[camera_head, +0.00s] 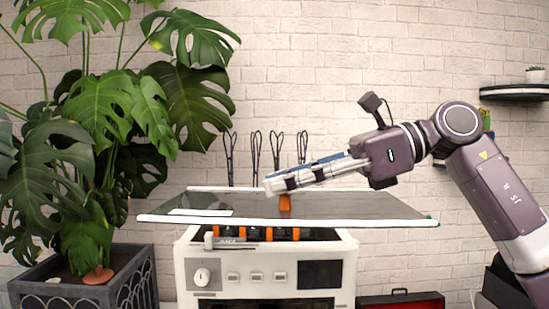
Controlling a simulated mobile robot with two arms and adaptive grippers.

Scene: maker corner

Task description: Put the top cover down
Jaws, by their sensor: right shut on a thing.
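The top cover (355,205) is a wide, flat, dark see-through panel with a pale rim. It is close to level above the white machine (335,245), and its sides reach past the machine's sides. An orange handle (285,203) stands up near its middle. My right gripper (273,187) comes in from the right and is shut on the top cover at this handle; its fingers partly hide the contact. A gap with orange parts shows between the cover and the machine's front top edge. My left gripper is not in view.
A large leafy plant in a dark planter (130,275) stands close on the left, its leaves near the cover's left end. A red open case (400,300) lies low at the right. Several dark whisk-like tools (255,155) show behind the cover. A dark shelf (515,91) is at upper right.

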